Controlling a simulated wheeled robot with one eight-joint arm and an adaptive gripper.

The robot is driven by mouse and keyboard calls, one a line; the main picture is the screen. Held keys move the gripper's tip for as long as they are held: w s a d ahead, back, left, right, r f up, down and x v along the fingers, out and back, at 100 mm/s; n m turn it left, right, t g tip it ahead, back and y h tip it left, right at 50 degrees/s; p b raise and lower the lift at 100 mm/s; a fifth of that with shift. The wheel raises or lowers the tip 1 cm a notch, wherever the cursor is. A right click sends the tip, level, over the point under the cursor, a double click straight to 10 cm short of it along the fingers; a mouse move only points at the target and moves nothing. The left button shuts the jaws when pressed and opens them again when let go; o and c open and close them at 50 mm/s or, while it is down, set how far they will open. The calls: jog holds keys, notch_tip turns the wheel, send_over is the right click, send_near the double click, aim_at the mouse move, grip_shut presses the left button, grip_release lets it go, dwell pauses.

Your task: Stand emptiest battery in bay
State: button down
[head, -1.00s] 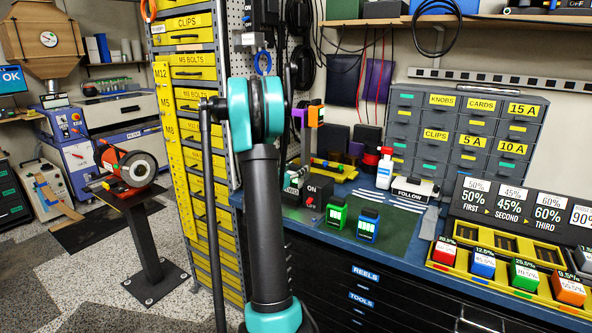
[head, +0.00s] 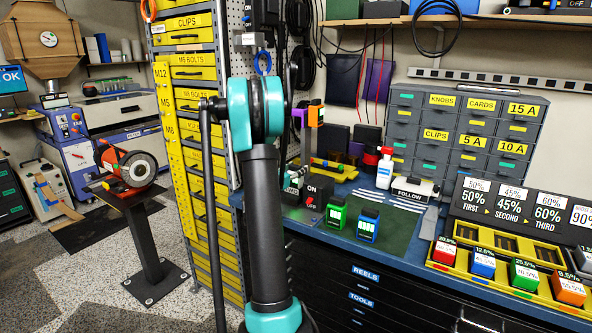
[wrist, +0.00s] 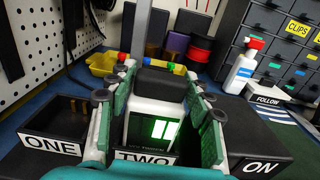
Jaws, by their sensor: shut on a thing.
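The bay marked ONE (wrist: 52,143) is to the left and looks empty, with metal contacts inside. In the head view, a green battery (head: 337,213) and a blue battery (head: 368,225) stand on the mat. My arm hides most of the gripper there.
A black ON switch box (head: 316,190) stands right of the bays. A white bottle (head: 384,170) and the FOLLOW box (head: 411,189) are behind the mat. A yellow rack (head: 452,267) with several coloured blocks is at the right. A pegboard (wrist: 45,40) rises left of the bays.

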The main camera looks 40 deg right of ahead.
jog(key=c, duration=0.6)
grip_release()
jog(key=shift+a, duration=0.1)
jog(key=v, duration=1.2)
jog(key=shift+s, duration=0.1)
jog(key=shift+f, duration=0.1)
